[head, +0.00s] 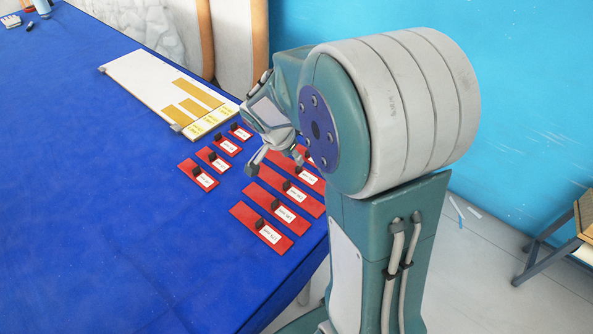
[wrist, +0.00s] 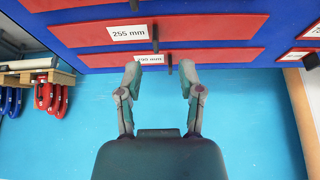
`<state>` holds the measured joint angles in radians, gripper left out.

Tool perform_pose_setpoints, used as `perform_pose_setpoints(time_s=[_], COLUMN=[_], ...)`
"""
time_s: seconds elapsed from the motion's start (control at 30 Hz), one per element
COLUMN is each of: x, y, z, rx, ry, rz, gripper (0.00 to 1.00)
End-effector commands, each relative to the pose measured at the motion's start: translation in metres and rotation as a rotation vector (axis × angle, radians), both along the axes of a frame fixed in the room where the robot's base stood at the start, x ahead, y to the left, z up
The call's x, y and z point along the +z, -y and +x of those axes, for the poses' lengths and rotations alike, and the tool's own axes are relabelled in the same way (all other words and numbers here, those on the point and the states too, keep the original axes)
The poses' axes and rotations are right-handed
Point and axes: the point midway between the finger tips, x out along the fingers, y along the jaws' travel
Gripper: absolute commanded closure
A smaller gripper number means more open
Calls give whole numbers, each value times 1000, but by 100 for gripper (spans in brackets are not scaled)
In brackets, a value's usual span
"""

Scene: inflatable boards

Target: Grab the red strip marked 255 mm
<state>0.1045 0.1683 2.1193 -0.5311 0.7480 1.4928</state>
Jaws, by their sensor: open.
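In the wrist view the red strip marked 255 mm (wrist: 205,29) lies on the blue surface near the top, with a white label and a small dark upright tab at its middle. A second red strip marked 290 mm (wrist: 225,57) lies just below it in the picture. My gripper (wrist: 162,66) is open and empty, its fingertips apart on either side of the 290 mm label and its tab, below the 255 mm strip in the picture. In the head view my gripper (head: 276,162) is over the group of red strips, where the labels are too small to read.
Several shorter red strips (head: 198,175) lie left of the longer ones on the blue table (head: 110,210). A white board with yellow bars (head: 150,85) lies further back. The wrist view shows red and blue shackle-like items (wrist: 45,97) at the left.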

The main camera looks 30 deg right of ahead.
Motion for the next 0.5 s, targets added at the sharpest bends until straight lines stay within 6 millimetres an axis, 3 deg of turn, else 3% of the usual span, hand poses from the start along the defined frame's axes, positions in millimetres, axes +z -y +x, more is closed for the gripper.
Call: perform_pose_setpoints(time_s=[0.3, 0.5], x=[-41, -51], y=[13, 16], z=[2, 4], rx=[-1, 0], ry=[-3, 0], rz=[1, 1], gripper=[51, 51])
